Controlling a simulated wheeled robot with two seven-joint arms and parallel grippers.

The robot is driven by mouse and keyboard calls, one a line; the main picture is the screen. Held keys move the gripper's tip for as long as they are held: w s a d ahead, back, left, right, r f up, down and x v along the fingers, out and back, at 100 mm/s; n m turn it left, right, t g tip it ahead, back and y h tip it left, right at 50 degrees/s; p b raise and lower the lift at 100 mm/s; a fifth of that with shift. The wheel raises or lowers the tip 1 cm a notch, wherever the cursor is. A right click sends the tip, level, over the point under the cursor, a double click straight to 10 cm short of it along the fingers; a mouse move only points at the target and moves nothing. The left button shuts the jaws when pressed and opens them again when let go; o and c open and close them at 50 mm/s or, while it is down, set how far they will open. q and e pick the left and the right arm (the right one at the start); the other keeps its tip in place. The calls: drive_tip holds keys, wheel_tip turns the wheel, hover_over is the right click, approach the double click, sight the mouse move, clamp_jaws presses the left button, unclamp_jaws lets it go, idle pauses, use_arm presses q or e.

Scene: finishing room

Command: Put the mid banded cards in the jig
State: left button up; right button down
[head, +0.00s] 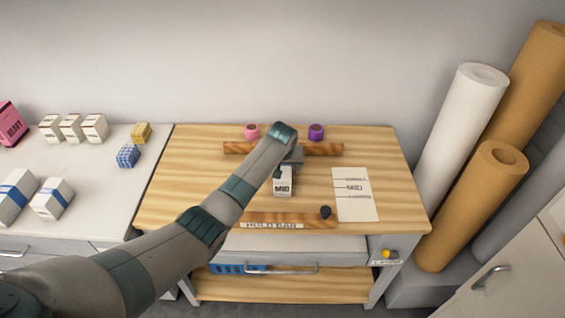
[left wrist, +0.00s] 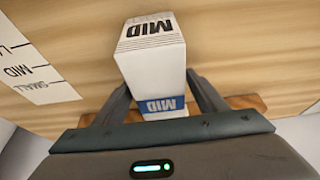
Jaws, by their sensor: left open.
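A white stack of cards marked MID (head: 283,187) stands on the wooden bench top between a back wooden bar (head: 322,149) and a front bar labelled HOLD BAR (head: 260,217). In the left wrist view the MID stack (left wrist: 152,62) shows a blue band at its lower end. My left gripper (head: 290,163) is open, with one finger on each side of the stack; I cannot tell whether they touch it. The forearm and gripper hide part of the bench and back bar. My right gripper is not in view.
A white size sheet (head: 355,194) lies right of the stack, beside a dark knob (head: 325,211). Pink (head: 251,131) and purple (head: 316,131) rolls stand at the back. Blue-banded white blocks (head: 52,199) sit on the left table. Tall paper rolls (head: 463,120) stand at the right.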

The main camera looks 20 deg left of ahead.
use_arm(q)
drive_tip(key=b+v, duration=0.1)
drive_tip(key=v, duration=1.1)
drive_tip(key=shift+b, duration=0.35)
idle(0.6)
